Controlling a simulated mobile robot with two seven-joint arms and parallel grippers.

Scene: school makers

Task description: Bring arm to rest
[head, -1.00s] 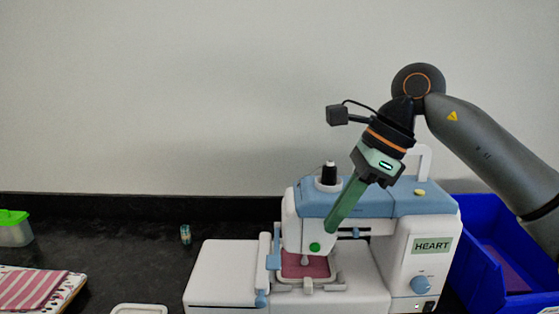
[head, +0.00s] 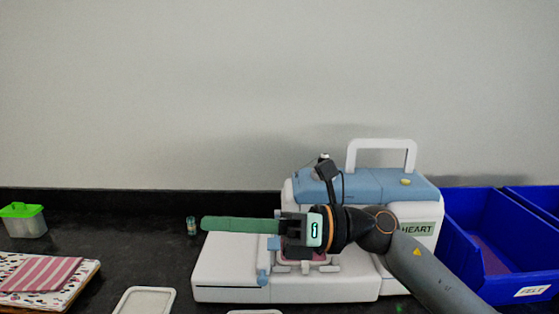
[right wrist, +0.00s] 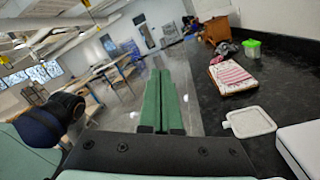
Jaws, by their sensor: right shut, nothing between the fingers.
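My right gripper (head: 208,224) reaches in from the right in the head view, its long green fingers pointing left in front of the sewing machine. The fingers lie together with nothing between them. In the right wrist view the gripper (right wrist: 162,78) also shows its two green fingers side by side, pointing away over the edge of the counter. My right arm (head: 432,272) crosses low in front of the machine's right side. My left gripper is not in view.
The white and blue sewing machine (head: 335,185) stands behind my arm. Blue bins (head: 520,272) stand at right.

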